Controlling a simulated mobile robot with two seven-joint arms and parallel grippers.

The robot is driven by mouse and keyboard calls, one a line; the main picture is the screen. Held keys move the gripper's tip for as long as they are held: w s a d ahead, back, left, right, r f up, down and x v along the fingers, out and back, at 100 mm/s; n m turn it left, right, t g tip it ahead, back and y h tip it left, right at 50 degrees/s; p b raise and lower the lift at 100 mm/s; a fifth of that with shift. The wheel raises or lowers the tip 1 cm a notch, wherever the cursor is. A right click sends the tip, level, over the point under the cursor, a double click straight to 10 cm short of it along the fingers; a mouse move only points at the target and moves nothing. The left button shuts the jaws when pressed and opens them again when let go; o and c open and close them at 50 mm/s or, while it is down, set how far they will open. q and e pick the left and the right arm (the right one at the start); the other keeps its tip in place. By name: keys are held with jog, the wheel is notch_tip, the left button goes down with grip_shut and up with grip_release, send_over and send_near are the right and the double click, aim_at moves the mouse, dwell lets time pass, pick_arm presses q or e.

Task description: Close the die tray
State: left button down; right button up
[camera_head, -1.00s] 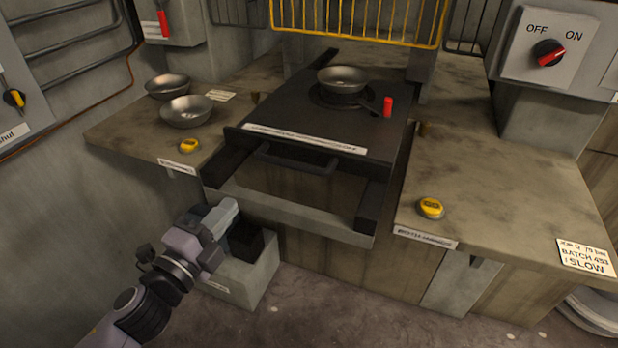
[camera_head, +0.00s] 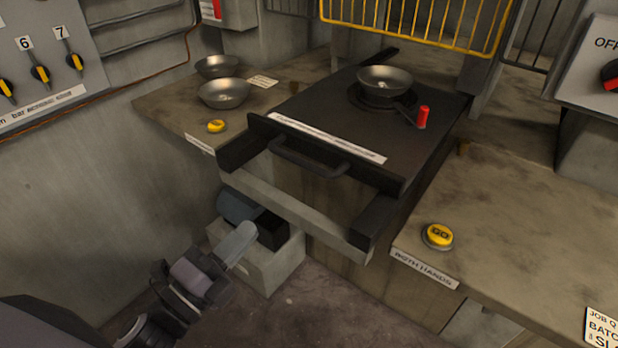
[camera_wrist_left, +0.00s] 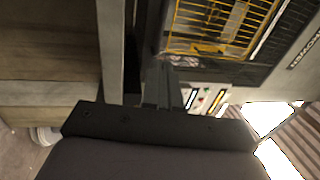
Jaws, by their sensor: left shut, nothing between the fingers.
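The die tray (camera_head: 330,118) is a dark flat slide with a white label strip and a black bar handle (camera_head: 305,160) on its front. It stands out toward me on its rails, its front close behind a grey cross beam (camera_head: 300,212). My left gripper (camera_head: 243,240) is shut and empty, below and left of the handle, apart from the tray. Its fingers also show in the left wrist view (camera_wrist_left: 165,85). My right gripper is not in view.
A yellow wire guard (camera_head: 415,28) is raised behind the tray. Benches flank it, each with a yellow button (camera_head: 216,126) (camera_head: 437,236). Two bowls (camera_head: 224,93) (camera_head: 217,66) sit on the left bench. A grey box (camera_head: 268,265) stands below the tray's left front corner.

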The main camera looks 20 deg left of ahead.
pick_arm(q)
jog(key=p, duration=0.3)
send_near(306, 168)
jog(key=x, duration=0.5)
jog(key=shift+r, duration=0.15)
jog(key=shift+x, duration=0.8)
jog(key=shift+w, duration=0.1)
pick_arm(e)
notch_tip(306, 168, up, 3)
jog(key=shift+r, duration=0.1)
